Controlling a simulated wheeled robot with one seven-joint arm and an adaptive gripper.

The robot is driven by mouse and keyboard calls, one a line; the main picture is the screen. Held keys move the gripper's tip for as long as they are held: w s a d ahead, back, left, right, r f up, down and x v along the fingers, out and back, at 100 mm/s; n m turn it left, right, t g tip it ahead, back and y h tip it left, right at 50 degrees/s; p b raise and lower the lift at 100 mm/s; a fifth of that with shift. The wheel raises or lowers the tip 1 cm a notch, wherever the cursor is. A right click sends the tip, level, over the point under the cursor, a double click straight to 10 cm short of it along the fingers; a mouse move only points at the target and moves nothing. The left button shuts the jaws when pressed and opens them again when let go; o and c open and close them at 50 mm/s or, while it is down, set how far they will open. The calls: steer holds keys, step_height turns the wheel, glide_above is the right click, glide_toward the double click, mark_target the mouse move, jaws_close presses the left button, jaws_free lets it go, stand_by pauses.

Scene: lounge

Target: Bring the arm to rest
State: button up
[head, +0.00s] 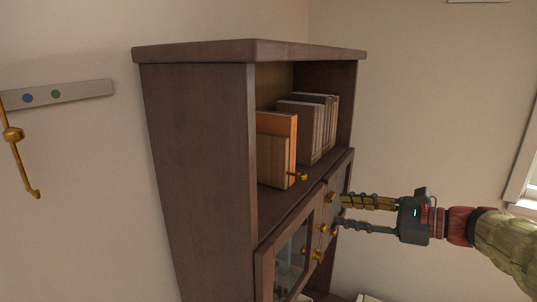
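My gripper (339,210) is at the right of the head view, in front of the cabinet's doors, its fingers pointing left. Its two dark, banded fingers are apart with a visible gap, and I see nothing held between them. The fingertips overlap the edge of a cabinet door in the picture; whether they touch it I cannot tell. My arm reaches in from the right edge.
A dark wooden cabinet (200,160) stands in the middle, with several books (301,130) on its open shelf. Below are glass-paned doors (292,262) with brass knobs. A wall rail (60,94) with a brass hook (22,160) is at left.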

steer(key=s+f+n+g+h+b, duration=0.1)
steer(key=s+f+n+h+b, duration=0.3)
steer(key=f, duration=0.9)
steer(key=s+a+f+n+g+h+b, duration=0.1)
steer(key=s+f+n+h+b, duration=0.3)
steer(key=s+f+n+b, duration=0.5)
steer(key=s+a+f+n+g+h+b, duration=0.1)
steer(key=s+f+n+h+b, duration=0.3)
steer(key=s+f, duration=0.9)
steer(key=shift+a+f+n+g+h+b, duration=0.2)
steer(key=shift+f+n+g+h+b, duration=0.15)
steer(key=shift+f+n+b, duration=1.6)
steer(key=shift+f+m+b, duration=0.15)
steer(key=shift+m+b, duration=0.2)
steer(key=shift+b, duration=0.2)
